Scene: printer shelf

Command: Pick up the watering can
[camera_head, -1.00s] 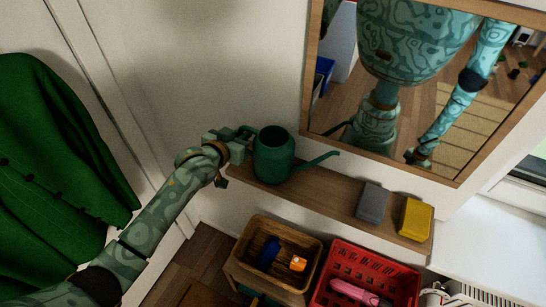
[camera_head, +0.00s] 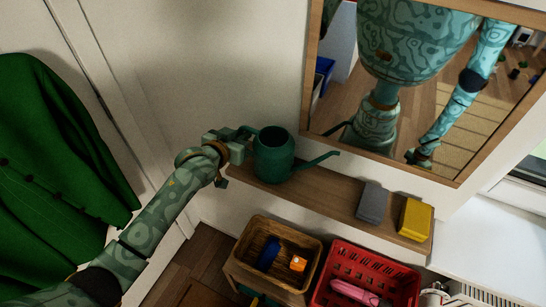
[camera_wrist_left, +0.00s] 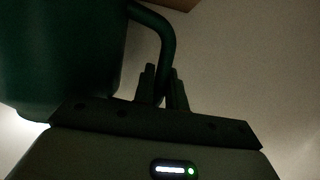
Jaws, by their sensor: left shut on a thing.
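The dark green watering can (camera_head: 273,157) stands upright at the left end of the wooden shelf (camera_head: 310,193), its spout pointing right. My left gripper (camera_head: 243,137) is at the can's left side, at its handle. In the left wrist view the can's body (camera_wrist_left: 60,55) fills the upper left. Its curved handle (camera_wrist_left: 165,35) comes down between the two fingers of my left gripper (camera_wrist_left: 164,85), which is shut on it. I cannot tell whether the can's base touches the shelf. My right gripper is not directly in view.
A grey block (camera_head: 372,203) and a yellow block (camera_head: 415,219) are on the shelf's right part. A wooden-framed mirror (camera_head: 452,180) hangs above it. Below are a wooden basket (camera_head: 247,232) and a red crate (camera_head: 345,262). A green jacket (camera_head: 55,160) hangs at left.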

